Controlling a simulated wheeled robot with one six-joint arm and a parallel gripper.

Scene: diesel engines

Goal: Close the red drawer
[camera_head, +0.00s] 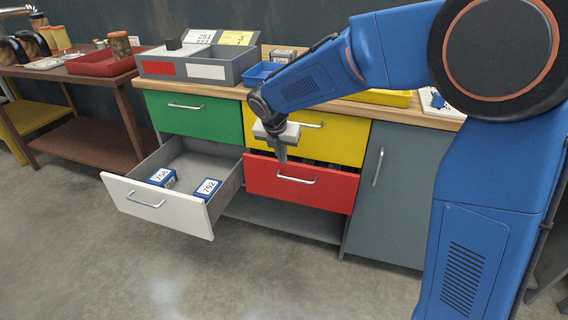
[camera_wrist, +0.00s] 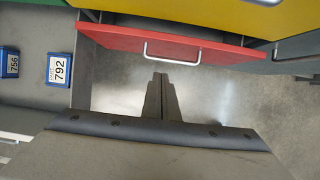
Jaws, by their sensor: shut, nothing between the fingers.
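The red drawer (camera_head: 300,183) sits under the yellow drawer and stands partly out; the wrist view shows its red front (camera_wrist: 165,40) ahead of the yellow front, with a strip of its inside visible. Its silver bar handle (camera_head: 297,179) also shows in the wrist view (camera_wrist: 172,60). My gripper (camera_head: 281,157) is shut and empty, fingers pointing down, in front of the red drawer's upper edge in the head view. In the wrist view my fingertips (camera_wrist: 160,76) appear just short of the handle. I cannot tell whether they touch the drawer.
The white drawer (camera_head: 155,205) at left is pulled far out and holds two blue boxes, one marked 792 (camera_head: 207,189). The green drawer (camera_head: 195,115) and yellow drawer (camera_head: 335,138) look shut. A grey cabinet door (camera_head: 395,190) is at right. Floor in front is clear.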

